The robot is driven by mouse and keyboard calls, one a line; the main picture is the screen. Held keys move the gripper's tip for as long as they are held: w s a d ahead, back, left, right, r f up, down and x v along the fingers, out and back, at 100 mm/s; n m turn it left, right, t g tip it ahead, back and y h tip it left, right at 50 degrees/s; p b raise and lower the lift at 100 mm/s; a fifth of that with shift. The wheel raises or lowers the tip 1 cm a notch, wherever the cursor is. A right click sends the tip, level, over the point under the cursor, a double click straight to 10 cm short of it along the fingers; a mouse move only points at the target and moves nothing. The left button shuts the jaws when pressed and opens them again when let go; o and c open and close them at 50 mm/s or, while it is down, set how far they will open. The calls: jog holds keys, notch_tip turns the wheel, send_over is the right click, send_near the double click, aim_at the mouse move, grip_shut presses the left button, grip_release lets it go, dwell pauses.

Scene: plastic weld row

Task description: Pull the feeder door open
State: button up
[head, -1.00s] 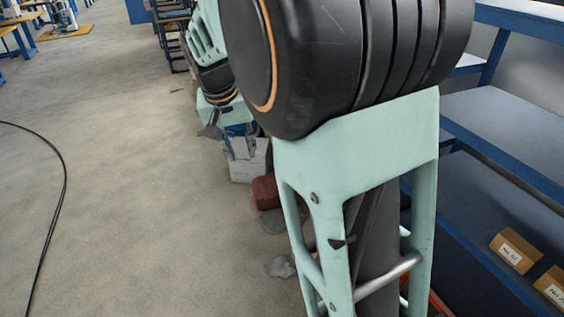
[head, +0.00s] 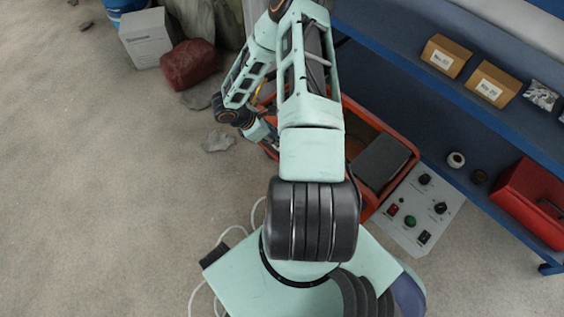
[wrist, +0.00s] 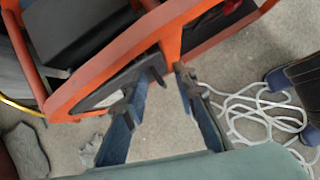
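The feeder appears to be the orange-red framed machine (head: 398,146) under my arm in the head view, with a dark grey panel on top. In the wrist view its orange frame (wrist: 100,80) crosses the upper left and middle. I cannot tell which part is the door or its handle. My gripper (wrist: 170,72) has two dark blue fingers, spread apart, with the tips close to an orange bar of the frame. I cannot tell whether they touch it. In the head view my arm hides most of the gripper and the feeder's near left side.
A control panel with knobs (head: 412,208) stands right of the feeder. A blue shelf (head: 400,60) holds cartons and a red toolbox (head: 530,195). A dark red lump (head: 188,65) and a white box (head: 145,38) lie at upper left. White cord (wrist: 260,118) lies on the floor.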

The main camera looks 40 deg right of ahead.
jog(key=shift+n+t+y, duration=0.6)
jog(key=shift+n+y, duration=0.1)
jog(key=shift+y, duration=0.1)
jog(key=f+b, duration=0.1)
jog(key=f, duration=0.4)
jog(key=d+f+b, duration=0.1)
jog(key=f+b, duration=0.1)
jog(key=f, duration=0.4)
jog(key=d+f+b, duration=0.1)
jog(key=f+b, duration=0.1)
jog(key=f, duration=0.4)
jog(key=shift+w, duration=0.15)
jog(key=shift+c, duration=0.3)
grip_shut()
